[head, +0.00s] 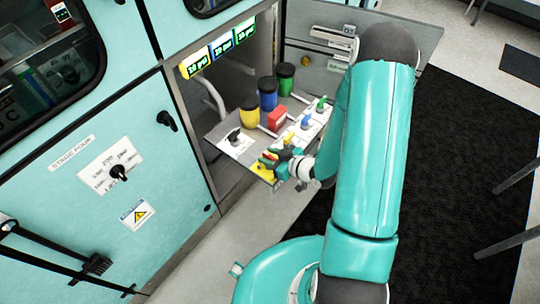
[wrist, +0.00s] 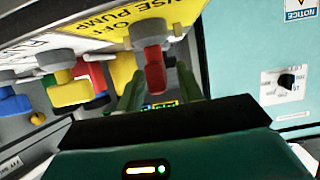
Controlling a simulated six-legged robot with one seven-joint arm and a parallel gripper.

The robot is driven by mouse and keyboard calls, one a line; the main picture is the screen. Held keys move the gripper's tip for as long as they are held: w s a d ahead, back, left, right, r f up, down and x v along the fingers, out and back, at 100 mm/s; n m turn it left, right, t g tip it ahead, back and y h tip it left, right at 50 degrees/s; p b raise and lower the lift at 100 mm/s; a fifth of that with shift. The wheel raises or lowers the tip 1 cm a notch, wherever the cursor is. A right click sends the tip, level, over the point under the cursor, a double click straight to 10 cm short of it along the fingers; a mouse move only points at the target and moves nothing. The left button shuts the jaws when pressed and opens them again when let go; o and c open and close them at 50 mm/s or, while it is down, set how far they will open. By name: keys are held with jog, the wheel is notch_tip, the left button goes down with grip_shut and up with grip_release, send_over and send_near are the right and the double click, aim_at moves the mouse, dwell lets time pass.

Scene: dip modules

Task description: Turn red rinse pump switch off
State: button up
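The red rinse pump switch (wrist: 155,72) hangs into the upside-down wrist view from a round grey base on the yellow "RINSE PUMP" label plate (wrist: 185,12). The word OFF is readable on the plate beside the base. My gripper (wrist: 159,78) is open, with one green finger on each side of the red lever. A gap shows between the lever and each finger, so I see no firm contact. In the head view my gripper (head: 273,161) is at the front edge of the panel, by the yellow plate (head: 262,173); the red switch is mostly covered there.
Yellow, blue and green switches line the panel in the head view, including a green one (head: 321,104). Behind them stand a yellow container (head: 249,114), a blue one (head: 268,97), a green one (head: 285,82) and a red block (head: 277,118). The teal cabinet door (head: 95,170) is left.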

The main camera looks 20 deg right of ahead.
grip_shut()
jog(key=shift+m+t, duration=0.3)
jog(key=m+t+h, duration=0.1)
jog(key=m+h, duration=0.3)
jog(key=h, duration=0.1)
jog(key=shift+a+t, duration=0.1)
jog(key=shift+t, duration=0.3)
jog(key=m+h, duration=0.4)
jog(key=h, duration=0.1)
jog(key=shift+r+m, duration=0.1)
jog(key=shift+m, duration=0.3)
jog(key=m+g+h, duration=0.1)
jog(key=m+h, duration=0.3)
jog(key=h, duration=0.1)
jog(key=shift+m+g, duration=0.3)
jog(key=shift+g, duration=0.1)
jog(key=shift+m+g+h, duration=1.6)
jog(key=shift+m+h, duration=0.2)
jog(key=shift+m, duration=0.1)
grip_release()
